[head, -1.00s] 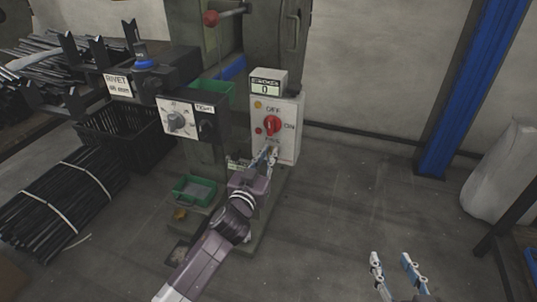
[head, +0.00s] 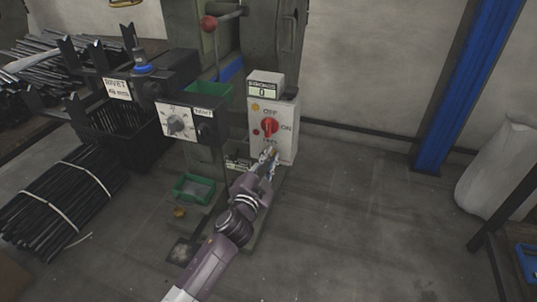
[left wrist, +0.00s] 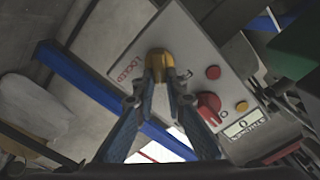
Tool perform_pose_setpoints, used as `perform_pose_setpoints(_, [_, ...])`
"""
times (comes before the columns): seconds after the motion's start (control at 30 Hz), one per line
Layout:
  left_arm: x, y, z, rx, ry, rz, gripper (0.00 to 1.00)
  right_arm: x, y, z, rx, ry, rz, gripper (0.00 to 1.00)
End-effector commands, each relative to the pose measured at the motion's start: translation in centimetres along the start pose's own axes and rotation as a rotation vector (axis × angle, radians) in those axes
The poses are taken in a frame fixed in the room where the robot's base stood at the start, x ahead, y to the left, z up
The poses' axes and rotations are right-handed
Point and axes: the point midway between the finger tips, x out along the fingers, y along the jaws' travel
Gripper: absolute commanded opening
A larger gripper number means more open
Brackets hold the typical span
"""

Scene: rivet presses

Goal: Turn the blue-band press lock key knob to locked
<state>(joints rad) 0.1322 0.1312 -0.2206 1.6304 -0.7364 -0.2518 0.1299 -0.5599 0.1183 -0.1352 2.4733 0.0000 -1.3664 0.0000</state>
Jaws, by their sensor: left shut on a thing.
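The press control box (head: 286,142) is pale grey, with a red OFF/ON switch (head: 269,127) and a counter display reading 0 (head: 264,91). It also shows in the left wrist view (left wrist: 178,37). The brass-yellow lock key knob (left wrist: 158,59) sits on its panel, beside red lettering that appears to read LOCKED. My left gripper (head: 269,154) is at the lower part of the box. In the left wrist view its fingertips (left wrist: 159,73) are shut on the knob. In the head view the gripper hides the knob. My right gripper is not in view.
A dial panel (head: 178,122) and a rivet head with a blue ring (head: 142,67) are left of the box. A green tray (head: 193,188) sits low on the press base. Bundled black rods (head: 65,205) lie at left.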

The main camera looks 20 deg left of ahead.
Motion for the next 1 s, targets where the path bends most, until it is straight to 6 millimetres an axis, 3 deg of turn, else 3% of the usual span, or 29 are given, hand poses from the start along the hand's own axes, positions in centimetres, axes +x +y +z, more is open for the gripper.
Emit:
perform_pose_setpoints(0.33, [0.0,0.6,0.0,0.33,0.002,0.0,0.0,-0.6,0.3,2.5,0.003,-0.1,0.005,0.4])
perform_pose_setpoints(0.7, [0.0,1.1,0.3,0.64,0.003,0.0,0.0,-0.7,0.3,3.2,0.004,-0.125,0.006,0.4])
perform_pose_setpoints(1.0, [0.0,1.3,0.5,0.788,0.002,0.0,0.0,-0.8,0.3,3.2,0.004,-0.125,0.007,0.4])
